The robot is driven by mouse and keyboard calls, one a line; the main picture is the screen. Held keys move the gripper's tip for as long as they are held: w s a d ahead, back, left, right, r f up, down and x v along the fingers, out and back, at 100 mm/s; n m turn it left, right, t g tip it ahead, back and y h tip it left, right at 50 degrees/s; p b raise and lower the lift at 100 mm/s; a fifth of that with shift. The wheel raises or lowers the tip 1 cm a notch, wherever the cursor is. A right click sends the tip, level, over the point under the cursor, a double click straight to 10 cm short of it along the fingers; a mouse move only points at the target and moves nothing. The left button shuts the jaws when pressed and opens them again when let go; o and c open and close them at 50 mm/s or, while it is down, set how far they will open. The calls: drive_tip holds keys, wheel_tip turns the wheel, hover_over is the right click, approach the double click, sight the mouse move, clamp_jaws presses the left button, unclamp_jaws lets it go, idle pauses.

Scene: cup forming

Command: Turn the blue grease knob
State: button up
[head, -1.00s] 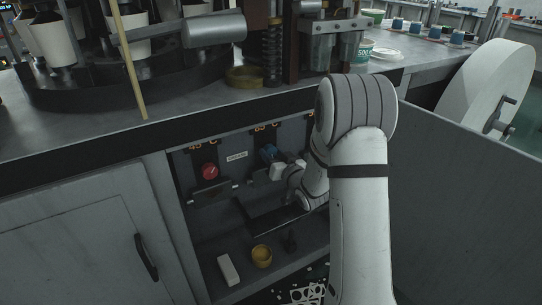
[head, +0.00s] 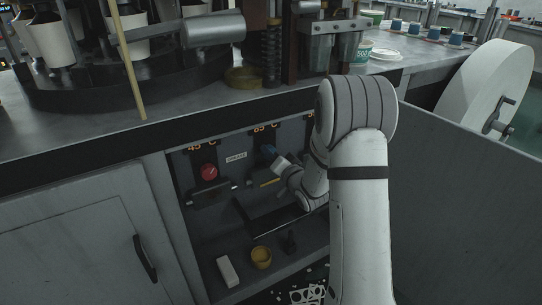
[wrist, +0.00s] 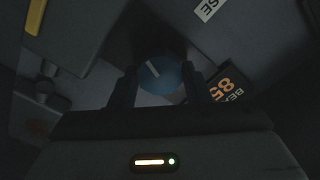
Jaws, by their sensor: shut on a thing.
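The blue grease knob (wrist: 160,74) sits between the two dark fingers of my gripper (wrist: 157,84) in the wrist view. A pale pointer line crosses its face at a slant. The fingers are shut on the knob, one on each side. In the head view the blue knob (head: 268,150) shows on the recessed panel, right of the "GREASE" label (head: 236,157). My gripper (head: 274,156) reaches it from the lower right, and its fingertips are hard to make out there.
A red knob (head: 209,172) is left on the same panel. An orange display (wrist: 222,90) is beside the blue knob in the wrist view. Below, a shelf holds a yellow cup (head: 261,256) and a white block (head: 228,270). The open cabinet door (head: 470,190) stands to the right.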

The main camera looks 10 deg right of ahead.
idle(0.3)
drive_tip(key=o, duration=1)
drive_tip(key=p+v, duration=0.1)
drive_tip(key=v, duration=0.6)
drive_tip(key=shift+s, duration=0.35)
drive_tip(key=shift+d, duration=0.1)
drive_tip(key=s+d+r+n+g+h+p, duration=0.1)
drive_tip(key=s+r+g+h+p, duration=0.25)
drive_tip(key=r+p, duration=0.5)
drive_tip(key=s+d+r+n+g+h+p, duration=0.1)
drive_tip(key=s+r+n+g+h+p, duration=0.2)
drive_tip(key=r+p, duration=0.55)
drive_tip(key=s+a+r+g+p, duration=0.2)
drive_tip(key=s+r+g+p, duration=0.2)
drive_tip(key=s+r, duration=0.3)
drive_tip(key=s+a+r+n+g+p, duration=0.1)
drive_tip(key=s+a+r+g+p, duration=0.2)
drive_tip(key=s+r, duration=0.5)
drive_tip(key=s+g+y+p, duration=0.1)
drive_tip(key=s+p, duration=0.1)
drive_tip(key=s, duration=0.6)
drive_tip(key=shift+r+n, duration=0.25)
drive_tip(key=shift+n, duration=0.05)
